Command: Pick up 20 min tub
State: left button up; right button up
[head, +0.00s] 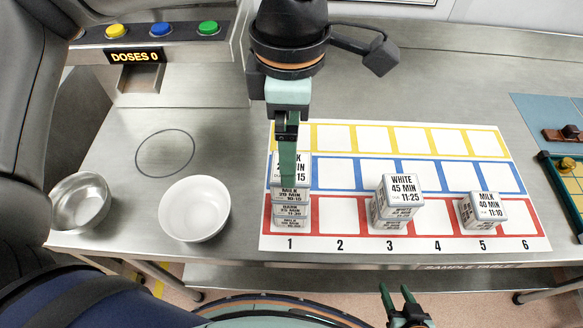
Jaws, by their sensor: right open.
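Several white cube tubs are stacked at column 1, with a lower tub (289,213) showing. My right gripper (398,293) is open and empty beyond the table's front edge, at the bottom.
A "WHITE 45 MIN" tub (399,189) tops a stack near column 3, and a "MILK 40 MIN" tub (484,208) stands at column 5. A white bowl (194,208) and a metal bowl (80,201) sit left of the grid mat (382,238). A button panel (155,35) reads "DOSES 0".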

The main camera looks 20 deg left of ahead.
aim_at(301, 193)
pick_arm(q)
jog(key=shift+f, duration=0.75)
notch_tip(301, 193, down, 5)
jog(key=shift+s+f+p, duration=0.1)
jog(key=shift+s+p, duration=0.05)
jog(key=shift+p, duration=0.4)
jog(key=c, duration=1.4)
jog(key=shift+c, duration=0.2)
